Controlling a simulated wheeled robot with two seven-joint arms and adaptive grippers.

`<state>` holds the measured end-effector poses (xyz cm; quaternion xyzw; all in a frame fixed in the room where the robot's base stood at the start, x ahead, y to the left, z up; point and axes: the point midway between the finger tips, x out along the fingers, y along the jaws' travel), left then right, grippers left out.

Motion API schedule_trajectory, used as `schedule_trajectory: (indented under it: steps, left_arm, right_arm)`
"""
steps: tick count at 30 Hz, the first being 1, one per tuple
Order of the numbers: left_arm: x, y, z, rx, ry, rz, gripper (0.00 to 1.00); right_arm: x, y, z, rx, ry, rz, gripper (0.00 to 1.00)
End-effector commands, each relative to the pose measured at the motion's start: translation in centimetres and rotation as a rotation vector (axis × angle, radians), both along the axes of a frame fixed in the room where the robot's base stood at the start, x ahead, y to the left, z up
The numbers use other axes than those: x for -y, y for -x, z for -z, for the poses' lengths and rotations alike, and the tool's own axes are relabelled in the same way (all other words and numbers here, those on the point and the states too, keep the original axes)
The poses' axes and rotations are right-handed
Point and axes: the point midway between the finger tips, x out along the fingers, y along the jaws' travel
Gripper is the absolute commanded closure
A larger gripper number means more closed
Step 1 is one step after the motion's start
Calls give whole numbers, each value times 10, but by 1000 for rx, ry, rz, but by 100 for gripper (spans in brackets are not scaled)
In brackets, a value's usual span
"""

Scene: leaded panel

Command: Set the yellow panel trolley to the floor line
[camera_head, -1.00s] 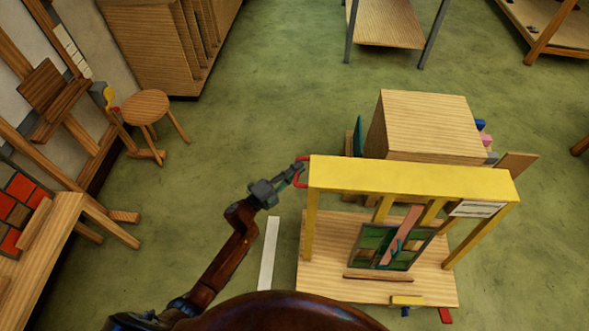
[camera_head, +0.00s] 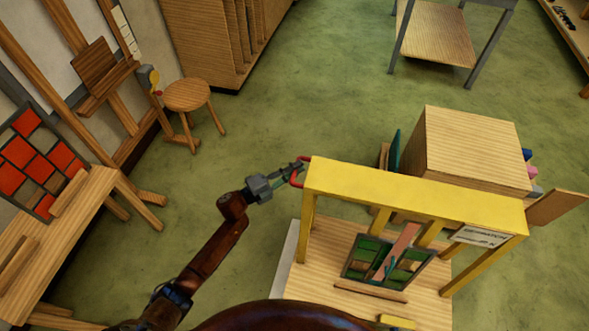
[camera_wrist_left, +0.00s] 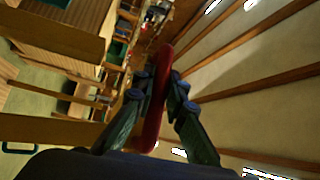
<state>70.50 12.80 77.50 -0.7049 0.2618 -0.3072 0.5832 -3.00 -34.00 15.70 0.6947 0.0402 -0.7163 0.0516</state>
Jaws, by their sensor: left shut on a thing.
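The yellow panel trolley (camera_head: 410,197) stands at the lower right in the head view, with a wooden base (camera_head: 325,262) carrying a leaded panel (camera_head: 385,262) of green and pink glass. A red handle (camera_head: 296,180) sticks out from the left end of its yellow top beam. My left gripper (camera_head: 291,170) is shut on this handle. In the left wrist view the red handle (camera_wrist_left: 155,110) lies between the fingers (camera_wrist_left: 160,98). The white floor line (camera_head: 286,258) shows as a strip along the left edge of the base, partly hidden by it. My right gripper is out of view.
A wooden box (camera_head: 470,150) stands close behind the trolley. A round stool (camera_head: 187,95), an easel (camera_head: 100,75) and a bench (camera_head: 60,225) with a red panel are at the left. Green floor between the stool and the trolley is clear.

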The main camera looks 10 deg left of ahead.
Motion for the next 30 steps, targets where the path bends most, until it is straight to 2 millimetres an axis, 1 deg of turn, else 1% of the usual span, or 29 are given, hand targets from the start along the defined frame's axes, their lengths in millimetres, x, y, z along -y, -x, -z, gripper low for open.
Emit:
schedule_trajectory:
  steps: [1,10,11,18,26,30]
  left_arm:
    - [-3,-2,0,-2,-1,-6,100]
    - [-4,-2,0,-1,-1,-7,100]
    - [-4,-2,0,-1,-1,-7,88]
    - [-2,-1,-1,1,0,-3,71]
    - [-2,0,0,0,1,-2,71]
    - [-8,6,2,-1,0,-3,71]
  right_arm:
    - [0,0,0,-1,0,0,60]
    - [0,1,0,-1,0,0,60]
    - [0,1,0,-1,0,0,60]
    - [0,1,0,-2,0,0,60]
    - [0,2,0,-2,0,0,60]
    - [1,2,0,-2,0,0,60]
